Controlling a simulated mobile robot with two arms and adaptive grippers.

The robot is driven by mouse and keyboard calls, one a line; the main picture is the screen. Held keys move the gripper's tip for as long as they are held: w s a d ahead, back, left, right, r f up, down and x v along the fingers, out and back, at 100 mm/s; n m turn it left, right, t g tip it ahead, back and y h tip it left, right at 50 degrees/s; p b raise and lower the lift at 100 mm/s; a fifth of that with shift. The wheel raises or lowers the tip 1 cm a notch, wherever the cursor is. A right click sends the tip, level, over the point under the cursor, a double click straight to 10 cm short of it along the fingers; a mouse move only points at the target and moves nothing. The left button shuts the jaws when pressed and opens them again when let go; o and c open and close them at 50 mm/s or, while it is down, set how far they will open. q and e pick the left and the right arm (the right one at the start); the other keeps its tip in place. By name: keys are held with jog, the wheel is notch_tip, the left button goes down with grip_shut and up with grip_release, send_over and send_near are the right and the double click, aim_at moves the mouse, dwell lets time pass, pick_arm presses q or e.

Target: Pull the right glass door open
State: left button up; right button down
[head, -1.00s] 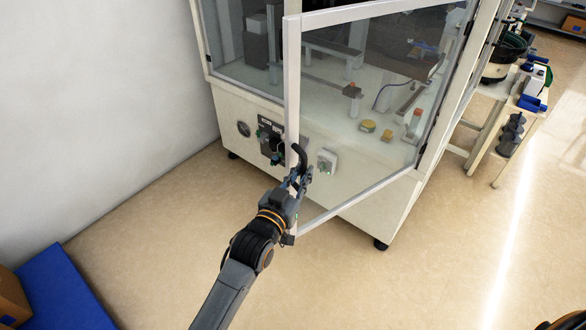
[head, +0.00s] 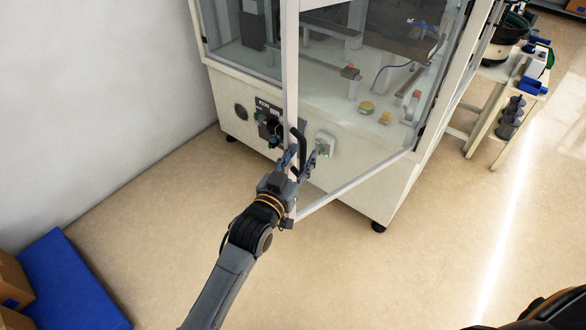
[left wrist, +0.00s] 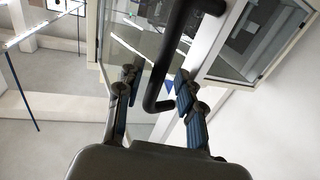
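The right glass door (head: 352,182) stands swung out from the cabinet at an angle, with its pale frame and free upright edge toward me. Its black curved handle (head: 301,150) is on that free edge and also shows in the left wrist view (left wrist: 168,60). My left gripper (head: 299,158) is at the handle with its fingers spread. In the left wrist view, its fingers (left wrist: 158,85) stand apart on either side of the handle, with gaps showing. My right gripper is out of view.
The white cabinet (head: 232,92) has a control panel on its front and stands against the left wall. A blue mat (head: 68,285) and cardboard boxes lie at lower left. A side table (head: 480,140) stands at right. The floor in front is clear.

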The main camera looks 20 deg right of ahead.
pick_arm(q)
jog(key=v, duration=1.1)
jog(key=shift+s+d, duration=0.15)
jog(key=shift+s, duration=0.05)
